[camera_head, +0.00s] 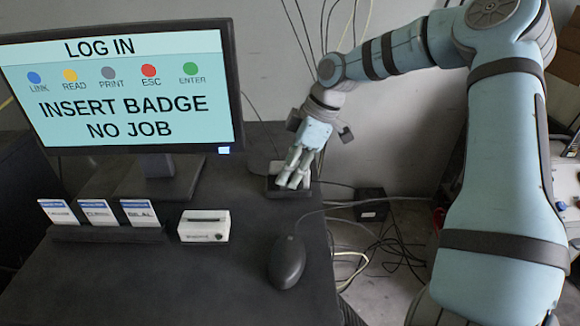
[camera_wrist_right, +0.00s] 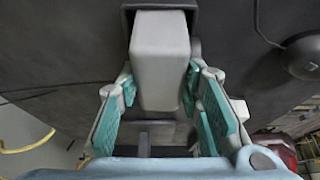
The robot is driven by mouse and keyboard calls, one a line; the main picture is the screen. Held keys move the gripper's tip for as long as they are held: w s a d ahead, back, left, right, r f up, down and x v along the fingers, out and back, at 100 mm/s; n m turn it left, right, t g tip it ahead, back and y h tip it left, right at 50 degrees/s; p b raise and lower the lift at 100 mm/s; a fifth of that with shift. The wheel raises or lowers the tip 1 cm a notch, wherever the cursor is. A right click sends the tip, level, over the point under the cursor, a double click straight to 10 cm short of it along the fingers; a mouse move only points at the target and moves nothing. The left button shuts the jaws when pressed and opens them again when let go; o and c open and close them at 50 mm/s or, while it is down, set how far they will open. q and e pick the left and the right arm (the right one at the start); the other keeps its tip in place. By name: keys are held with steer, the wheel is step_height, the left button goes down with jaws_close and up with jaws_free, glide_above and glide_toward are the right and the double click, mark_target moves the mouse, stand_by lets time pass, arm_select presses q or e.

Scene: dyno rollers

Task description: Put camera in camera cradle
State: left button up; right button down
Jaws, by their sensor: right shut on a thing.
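A pale grey-white block that looks like the camera (camera_wrist_right: 160,60) is between the teal-padded fingers of my right gripper (camera_wrist_right: 160,88) in the wrist view. The gripper is shut on it. The block's far end meets a dark square-edged holder (camera_wrist_right: 128,8), likely the camera cradle; I cannot tell how far in it sits. In the head view my right gripper (camera_head: 293,180) points down at a small dark base, the cradle (camera_head: 274,191), at the desk's right back edge. The fingers hide most of the camera there. My left gripper is not in view.
A monitor (camera_head: 120,90) reading "INSERT BADGE NO JOB" stands at the left. Badge cards in a rack (camera_head: 108,234), a white badge reader (camera_head: 204,226) and a dark mouse (camera_head: 287,262) are on the desk. Cables and a black box (camera_head: 371,204) lie beyond the right edge.

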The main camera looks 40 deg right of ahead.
steer(key=shift+w+f, duration=0.1)
steer(key=shift+w, duration=0.2)
steer(key=c, duration=1.6)
jaws_free()
steer(key=shift+s+a+f, duration=0.1)
steer(key=shift+f, duration=0.05)
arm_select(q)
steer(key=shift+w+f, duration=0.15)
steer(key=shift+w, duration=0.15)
arm_select(e)
steer(key=o, duration=0.5)
steer(key=shift+s, duration=0.1)
